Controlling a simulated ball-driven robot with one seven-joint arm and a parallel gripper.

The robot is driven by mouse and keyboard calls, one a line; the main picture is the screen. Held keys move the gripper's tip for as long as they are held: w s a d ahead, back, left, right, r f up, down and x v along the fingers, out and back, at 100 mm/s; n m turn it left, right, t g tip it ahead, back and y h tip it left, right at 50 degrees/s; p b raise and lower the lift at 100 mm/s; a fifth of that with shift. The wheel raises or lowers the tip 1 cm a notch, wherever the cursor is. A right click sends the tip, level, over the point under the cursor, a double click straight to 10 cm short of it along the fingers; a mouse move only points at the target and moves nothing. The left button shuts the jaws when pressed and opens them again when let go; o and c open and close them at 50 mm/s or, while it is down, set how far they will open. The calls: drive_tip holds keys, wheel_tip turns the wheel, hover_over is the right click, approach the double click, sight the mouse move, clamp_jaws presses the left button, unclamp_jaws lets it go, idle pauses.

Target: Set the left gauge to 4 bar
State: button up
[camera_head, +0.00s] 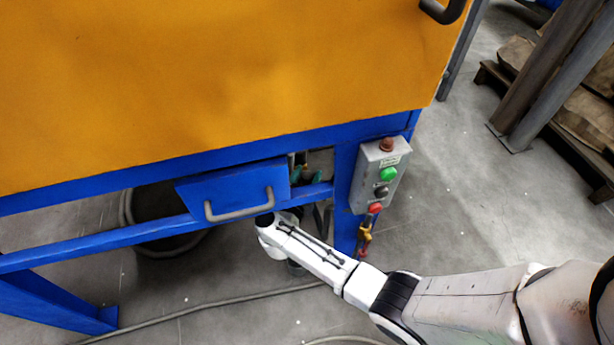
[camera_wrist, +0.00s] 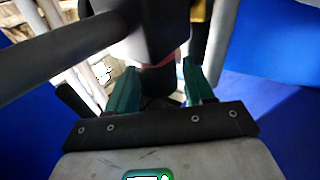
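No gauge face can be made out in either view. In the wrist view a dark, round knob (camera_wrist: 158,80) with a reddish ring above it hangs below a dark block (camera_wrist: 155,28). My gripper (camera_wrist: 160,88) has its teal fingers on either side of this knob. Whether they press on it or stand just clear cannot be told. In the head view the teal fingertips (camera_head: 307,174) show in the gap right of the blue panel (camera_head: 232,190). The rest of the gripper is mostly hidden behind the blue frame.
The blue panel has a grey handle (camera_head: 240,207), close to my wrist. A grey control box (camera_head: 380,175) with coloured buttons is on the blue post to the right. A thick dark bar (camera_wrist: 60,52) crosses the wrist view from the left.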

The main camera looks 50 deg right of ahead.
drive_tip(key=shift+o, duration=0.8)
drive_tip(key=p+v, duration=0.2)
drive_tip(key=v, duration=0.8)
drive_tip(key=shift+a, duration=0.4)
drive_tip(key=shift+s, duration=0.15)
